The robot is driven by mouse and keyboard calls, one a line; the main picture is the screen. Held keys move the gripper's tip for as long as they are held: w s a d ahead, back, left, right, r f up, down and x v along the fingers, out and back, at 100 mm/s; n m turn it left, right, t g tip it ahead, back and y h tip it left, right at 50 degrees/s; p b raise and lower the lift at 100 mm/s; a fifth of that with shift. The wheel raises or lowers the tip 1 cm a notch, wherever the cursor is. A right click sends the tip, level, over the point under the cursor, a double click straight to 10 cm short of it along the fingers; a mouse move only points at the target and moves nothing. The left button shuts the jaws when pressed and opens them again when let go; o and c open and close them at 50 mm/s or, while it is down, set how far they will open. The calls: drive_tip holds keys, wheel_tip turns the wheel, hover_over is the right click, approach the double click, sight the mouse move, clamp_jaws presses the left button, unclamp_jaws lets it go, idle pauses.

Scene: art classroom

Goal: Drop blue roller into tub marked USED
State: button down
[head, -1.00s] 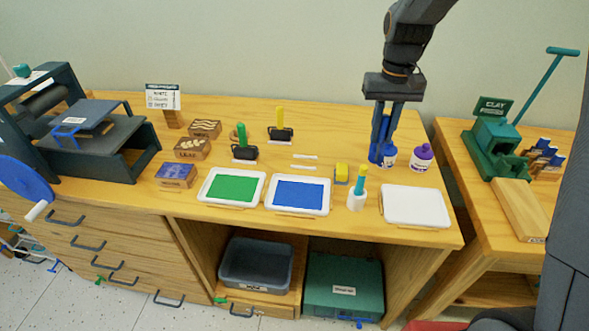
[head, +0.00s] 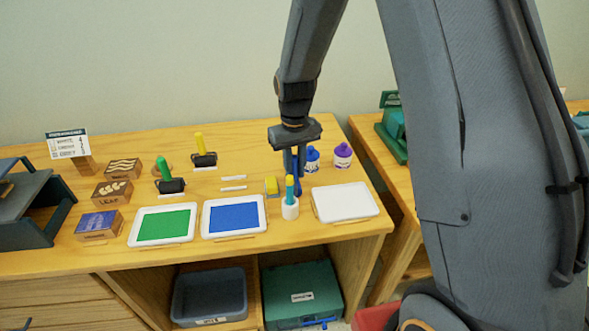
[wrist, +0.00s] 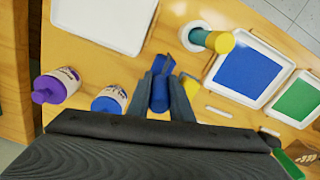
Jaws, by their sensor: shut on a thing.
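My gripper (head: 296,178) points down over the right part of the table, in front of the bottles. It is shut on the blue roller; the roller's blue handle shows between the fingers in the wrist view (wrist: 160,93). Its lower end is partly hidden, and I cannot tell its height above the table. A grey open tub (head: 208,296) stands in the left opening under the table. It has a small label on its front, too small to read.
The white pot (head: 290,209) with a blue-and-yellow stick is close by my gripper. The white tray (head: 345,202), blue tray (head: 234,216) and green tray (head: 163,225) lie along the front. A green box (head: 302,290) is right of the tub.

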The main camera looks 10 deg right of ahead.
drive_tip(key=shift+f, duration=0.2)
drive_tip(key=shift+f, duration=0.2)
drive_tip(key=c, duration=1.6)
unclamp_jaws()
drive_tip(key=shift+r, duration=0.1)
